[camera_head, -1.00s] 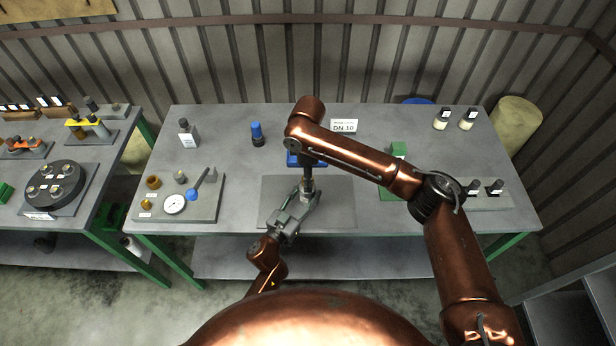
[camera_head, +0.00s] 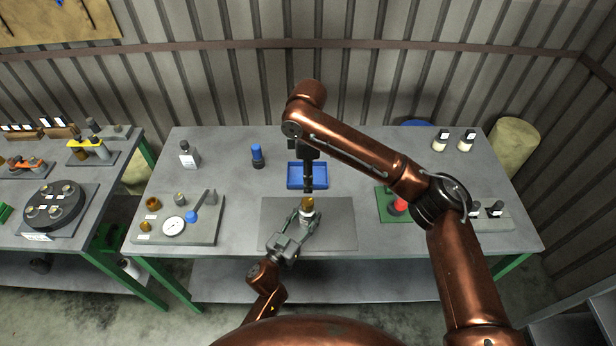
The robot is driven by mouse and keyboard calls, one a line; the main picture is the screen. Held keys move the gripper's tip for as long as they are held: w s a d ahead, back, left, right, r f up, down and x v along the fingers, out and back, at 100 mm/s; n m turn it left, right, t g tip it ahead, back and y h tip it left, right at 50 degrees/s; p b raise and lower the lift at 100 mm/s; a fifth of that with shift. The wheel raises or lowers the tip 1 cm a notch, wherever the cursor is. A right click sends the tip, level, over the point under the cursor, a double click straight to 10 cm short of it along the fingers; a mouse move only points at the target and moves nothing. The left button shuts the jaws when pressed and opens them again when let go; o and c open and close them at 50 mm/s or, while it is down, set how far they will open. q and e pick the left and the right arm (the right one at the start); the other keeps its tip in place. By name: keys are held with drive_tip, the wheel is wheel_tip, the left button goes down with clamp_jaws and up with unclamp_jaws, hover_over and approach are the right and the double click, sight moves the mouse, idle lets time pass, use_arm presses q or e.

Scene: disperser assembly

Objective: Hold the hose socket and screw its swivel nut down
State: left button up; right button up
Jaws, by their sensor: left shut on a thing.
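The hose socket (camera_head: 306,215) with a brass-coloured swivel nut (camera_head: 308,203) on top stands about upright above the dark grey mat (camera_head: 340,235). My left gripper (camera_head: 304,221) comes in from the front and is shut around the socket below the nut. My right gripper (camera_head: 308,189) points straight down just above the nut, with a small gap between them in the picture. Its fingers look close together, but whether they are open or shut is too small to tell. The socket's lower part is hidden by the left gripper.
A blue tray (camera_head: 293,184) lies behind the mat. A board with a gauge (camera_head: 174,226) is on the left, with a blue-topped bottle (camera_head: 257,155) behind it. A green pad (camera_head: 384,208) with a red part (camera_head: 401,206) is partly hidden by my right arm.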

use_arm(q)
drive_tip(key=o, duration=1.7)
